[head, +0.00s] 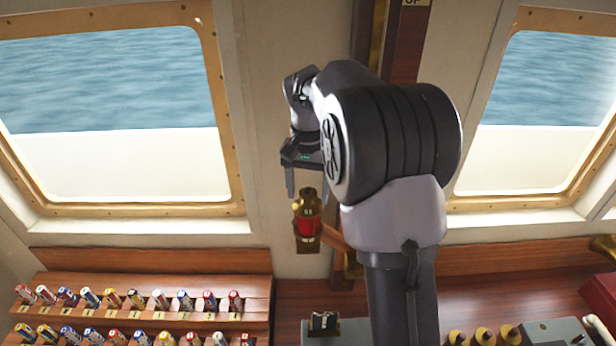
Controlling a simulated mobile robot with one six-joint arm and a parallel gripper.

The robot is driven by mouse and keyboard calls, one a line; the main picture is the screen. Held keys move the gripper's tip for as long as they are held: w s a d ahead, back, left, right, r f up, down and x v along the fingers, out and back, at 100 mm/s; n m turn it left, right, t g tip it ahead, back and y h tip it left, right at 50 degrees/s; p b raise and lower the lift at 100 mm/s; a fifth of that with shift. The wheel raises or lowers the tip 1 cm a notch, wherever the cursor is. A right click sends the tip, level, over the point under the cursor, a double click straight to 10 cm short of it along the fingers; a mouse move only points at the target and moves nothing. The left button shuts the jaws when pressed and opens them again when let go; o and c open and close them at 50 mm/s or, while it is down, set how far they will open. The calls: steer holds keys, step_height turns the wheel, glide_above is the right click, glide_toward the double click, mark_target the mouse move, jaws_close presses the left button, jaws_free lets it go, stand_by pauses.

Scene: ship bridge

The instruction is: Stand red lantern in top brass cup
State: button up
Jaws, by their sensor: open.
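The red lantern (308,222), with a brass top and a red glass body, stands upright left of my arm. A brass cup (307,244) is directly under it, and the lantern appears to sit in this cup. My gripper (306,188) is just above the lantern, fingers pointing down, open and holding nothing. One finger is clear to the left of the lantern's top; the other is partly hidden by my arm. My arm covers much of the wooden post behind, so I cannot tell which cup on it this is.
A wooden rack (150,262) with rows of small coloured flag rolls fills the lower left. Brass-coloured knobs (483,335) and a grey box (555,332) lie at the lower right. Windows flank the post. The wall left of the lantern is clear.

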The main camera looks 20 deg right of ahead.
step_height(320, 180, up, 17)
steer(key=p, duration=0.3)
